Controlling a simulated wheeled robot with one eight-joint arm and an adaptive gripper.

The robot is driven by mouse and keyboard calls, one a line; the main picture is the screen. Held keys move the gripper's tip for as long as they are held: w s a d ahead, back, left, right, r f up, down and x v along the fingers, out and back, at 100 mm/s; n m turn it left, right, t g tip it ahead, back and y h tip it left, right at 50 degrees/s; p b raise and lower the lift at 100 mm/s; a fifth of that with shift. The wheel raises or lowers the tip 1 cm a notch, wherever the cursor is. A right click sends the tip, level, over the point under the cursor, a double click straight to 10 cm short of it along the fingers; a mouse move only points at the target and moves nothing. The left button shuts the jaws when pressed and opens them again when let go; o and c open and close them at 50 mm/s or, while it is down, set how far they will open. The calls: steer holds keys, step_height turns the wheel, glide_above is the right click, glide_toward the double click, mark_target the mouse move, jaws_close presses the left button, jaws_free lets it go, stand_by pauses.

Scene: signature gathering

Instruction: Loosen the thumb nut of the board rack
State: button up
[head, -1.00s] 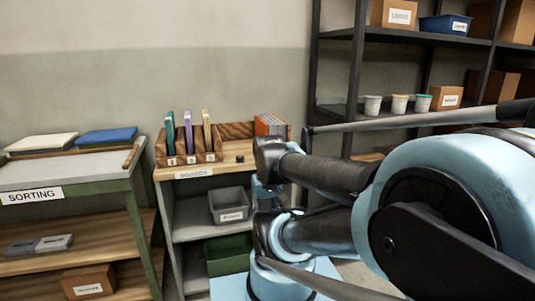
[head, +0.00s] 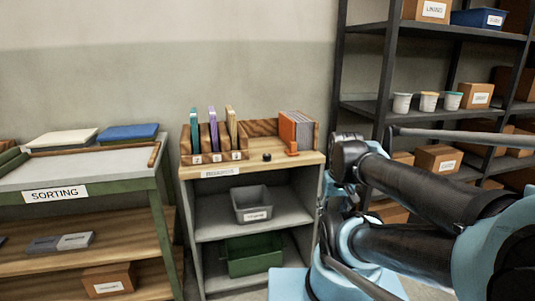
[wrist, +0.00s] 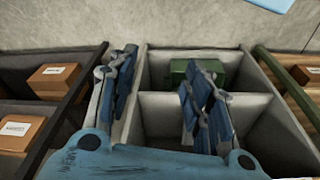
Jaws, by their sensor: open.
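The wooden board rack (head: 212,157) stands on top of the cabinet in the head view, with a teal, a purple and a yellow board upright in its numbered slots. At its right end, orange and grey boards (head: 294,131) stand packed together. A small black knob (head: 267,156) and a small orange piece (head: 291,153) sit in front; I cannot tell which is the thumb nut. My gripper (wrist: 158,80) is open and empty in the wrist view, facing the cabinet's lower shelves. In the head view it is mostly hidden by my arm, right of the cabinet. The wrist view does not show the rack.
The cabinet (head: 197,236) holds a grey bin (head: 252,204) and a green bin (head: 254,255). A sorting table (head: 95,168) stands to its left. A dark shelf unit (head: 385,75) with boxes and cups stands to the right.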

steer(key=w+a+r+m, duration=0.1)
steer(key=w+a+r, duration=0.1)
steer(key=w+r, duration=0.6)
step_height(320, 180, up, 17)
steer(key=m+g, duration=0.2)
steer(key=m, duration=0.2)
glide_above(267, 154)
steer(key=f, duration=1.7)
steer(key=shift+s+f, duration=0.15)
steer(key=shift+s, duration=0.1)
steer(key=c, duration=1.1)
